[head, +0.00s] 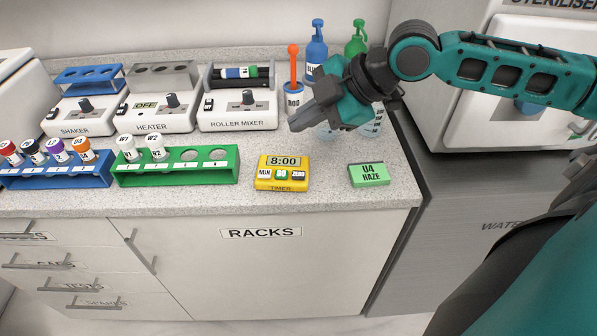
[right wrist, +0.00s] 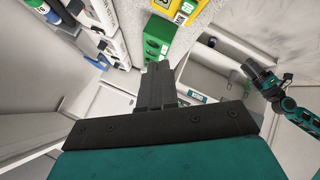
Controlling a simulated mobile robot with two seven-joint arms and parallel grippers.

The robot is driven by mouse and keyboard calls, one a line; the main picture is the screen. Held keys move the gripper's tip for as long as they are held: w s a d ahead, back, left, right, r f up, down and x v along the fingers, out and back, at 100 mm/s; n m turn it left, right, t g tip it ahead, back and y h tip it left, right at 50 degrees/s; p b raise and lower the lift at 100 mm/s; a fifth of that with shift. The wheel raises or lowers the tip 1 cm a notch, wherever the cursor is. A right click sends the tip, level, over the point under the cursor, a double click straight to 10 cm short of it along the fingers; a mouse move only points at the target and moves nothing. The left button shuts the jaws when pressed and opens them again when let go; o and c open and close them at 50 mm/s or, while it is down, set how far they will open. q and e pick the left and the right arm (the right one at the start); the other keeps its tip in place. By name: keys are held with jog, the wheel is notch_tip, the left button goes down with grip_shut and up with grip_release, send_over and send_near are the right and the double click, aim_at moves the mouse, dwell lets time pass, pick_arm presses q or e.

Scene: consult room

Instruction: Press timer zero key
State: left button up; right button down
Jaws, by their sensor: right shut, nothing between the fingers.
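The yellow timer (head: 281,180) lies on the worktop near its front edge, and its display reads 8:00. Its keys run MIN, GO and ZERO; the dark ZERO key (head: 299,175) is the rightmost. The timer also shows in part at the top of the right wrist view (right wrist: 186,10). My right gripper (head: 299,122) is shut and empty, above and behind the timer and apart from it. It also shows in the right wrist view (right wrist: 158,70). My left gripper is not in the head view.
A green rack (head: 180,176) with two tubes stands left of the timer, and a green U4 HAZE box (head: 369,175) right of it. The roller mixer (head: 237,112), a cup (head: 294,100) with an orange-topped stick, and blue (head: 317,45) and green (head: 356,40) bottles stand behind.

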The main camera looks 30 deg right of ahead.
jog(key=b, duration=0.5)
send_over(303, 176)
notch_tip(303, 176, down, 7)
jog(key=shift+r, duration=0.1)
jog(key=shift+f, duration=1.05)
dwell(1.0)
jog(key=shift+f, duration=0.15)
